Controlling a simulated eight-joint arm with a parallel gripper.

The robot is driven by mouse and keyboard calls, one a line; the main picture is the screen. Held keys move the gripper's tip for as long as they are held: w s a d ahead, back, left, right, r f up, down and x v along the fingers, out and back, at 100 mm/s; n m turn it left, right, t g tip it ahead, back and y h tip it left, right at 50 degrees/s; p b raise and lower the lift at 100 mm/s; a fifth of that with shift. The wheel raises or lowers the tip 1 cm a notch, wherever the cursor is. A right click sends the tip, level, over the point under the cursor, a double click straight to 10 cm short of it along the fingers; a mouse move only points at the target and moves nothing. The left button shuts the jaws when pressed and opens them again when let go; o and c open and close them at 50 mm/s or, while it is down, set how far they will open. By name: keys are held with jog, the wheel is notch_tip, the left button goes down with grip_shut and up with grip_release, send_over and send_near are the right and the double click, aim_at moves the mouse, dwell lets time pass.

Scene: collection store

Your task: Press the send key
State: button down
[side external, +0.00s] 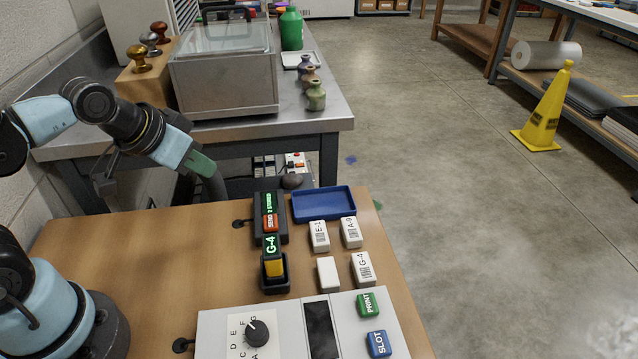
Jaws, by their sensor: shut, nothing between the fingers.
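The send key (270,223) is a small red-orange key marked SEND on a dark upright unit (283,228) on the wooden table. A green display (267,203) above the key appears to read "2 STORED". Below it a green-lit G-4 panel (271,246) stands over a yellow piece (274,268) in a dark holder (276,285). My gripper (217,193) is shut and empty, pointing down to the left of the unit and apart from the key. Its fingertips are small and hard to make out.
A blue tray (323,218) lies right of the unit. White blocks labelled E-1 (319,236), A-9 (351,232) and G-4 (363,269), and a plain one (328,273), lie below it. A console (290,335) with a dial, PRINT and SLOT keys is in front. The wood left of the unit is mostly clear.

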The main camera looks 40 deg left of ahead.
jog(key=m+t+h, duration=0.1)
jog(key=m+t, duration=0.1)
jog(key=m, duration=0.9)
send_over(267, 224)
jog(key=shift+r, duration=0.3)
jog(key=shift+f, duration=0.1)
jog(key=shift+f, duration=4.3)
jog(key=shift+f, duration=0.15)
jog(key=shift+f, duration=0.3)
jog(key=shift+r, duration=0.2)
